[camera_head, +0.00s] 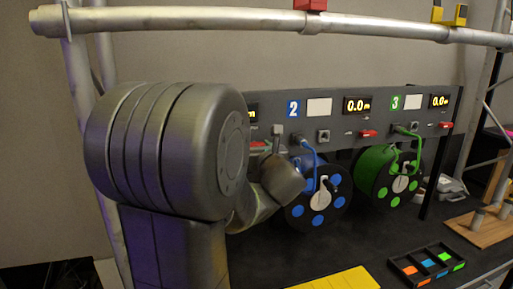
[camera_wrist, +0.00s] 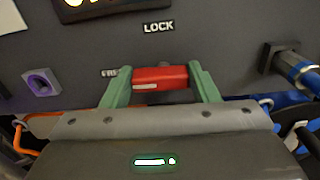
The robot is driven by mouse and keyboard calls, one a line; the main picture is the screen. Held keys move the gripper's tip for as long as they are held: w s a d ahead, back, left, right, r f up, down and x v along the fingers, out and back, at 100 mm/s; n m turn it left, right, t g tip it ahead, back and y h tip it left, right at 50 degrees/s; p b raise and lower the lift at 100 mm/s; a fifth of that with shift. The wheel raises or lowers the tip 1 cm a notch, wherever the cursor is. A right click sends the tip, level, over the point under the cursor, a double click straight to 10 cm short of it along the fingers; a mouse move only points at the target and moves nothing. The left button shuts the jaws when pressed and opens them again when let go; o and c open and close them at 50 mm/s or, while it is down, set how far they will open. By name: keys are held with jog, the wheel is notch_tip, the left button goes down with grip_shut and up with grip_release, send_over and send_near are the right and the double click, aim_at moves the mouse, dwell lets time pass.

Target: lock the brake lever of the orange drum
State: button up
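The red brake lever (camera_wrist: 160,78) lies level on the dark panel in the wrist view, below the white LOCK label (camera_wrist: 158,27) and right of the partly covered FREE label (camera_wrist: 109,73). My gripper (camera_wrist: 160,82) has a green finger at each end of the lever, with no clear gap on either side, so it looks shut on it. In the head view my arm hides most of this panel section and the orange drum. Orange cable (camera_wrist: 22,137) shows at the wrist view's left edge.
A purple socket (camera_wrist: 41,82) is left of the lever; a blue-cabled connector (camera_wrist: 300,70) is right. The blue drum (camera_head: 319,200) and green drum (camera_head: 389,180) hang under the panel (camera_head: 335,110). A yellow plate (camera_head: 340,280) and divided tray (camera_head: 428,264) lie on the dark table.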

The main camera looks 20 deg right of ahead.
jog(key=shift+f+m+b, duration=0.1)
jog(key=shift+m+b, duration=0.3)
jog(key=shift+b, duration=0.05)
jog(key=shift+d+m+b, duration=0.15)
jog(key=shift+m+b, duration=0.15)
jog(key=shift+m, duration=2.45)
jog(key=shift+d+m+b, duration=0.15)
jog(key=shift+m+b, duration=0.1)
jog(key=shift+m, duration=2.55)
jog(key=shift+d+m+b, duration=0.15)
jog(key=shift+m+b, duration=0.15)
jog(key=shift+m, duration=2.45)
jog(key=o, duration=1)
jog(key=s, duration=0.4)
jog(key=s+b, duration=0.1)
jog(key=s, duration=0.9)
jog(key=shift+a+b, duration=0.4)
